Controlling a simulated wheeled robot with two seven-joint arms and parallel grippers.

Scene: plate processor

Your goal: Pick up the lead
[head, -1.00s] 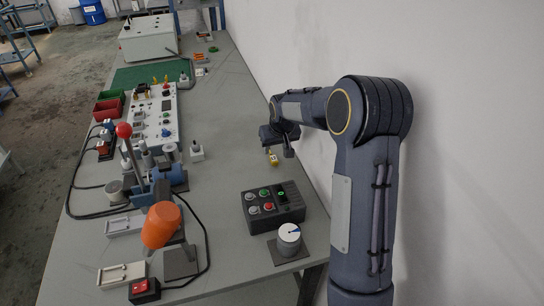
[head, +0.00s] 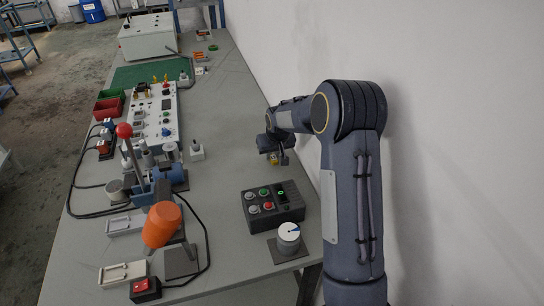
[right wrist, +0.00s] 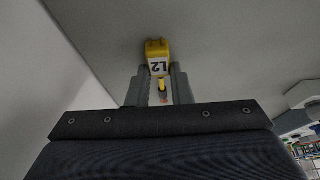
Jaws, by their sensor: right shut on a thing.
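The lead is a small yellow plug (right wrist: 158,48) with a white label reading "L2", seen in the right wrist view between the two fingers. In the head view the yellow lead (head: 273,160) shows just below my right gripper (head: 279,157), partly covered by it. My right gripper, also in the right wrist view (right wrist: 162,80), is shut on the lead, one finger on each side. I cannot tell whether the lead is still touching the table. My left gripper is not in view.
The grey table (head: 225,110) is clear around the lead, with the wall close on the right. An orange cylinder (head: 161,224) and a red-knobbed lever press (head: 125,131) are at left.

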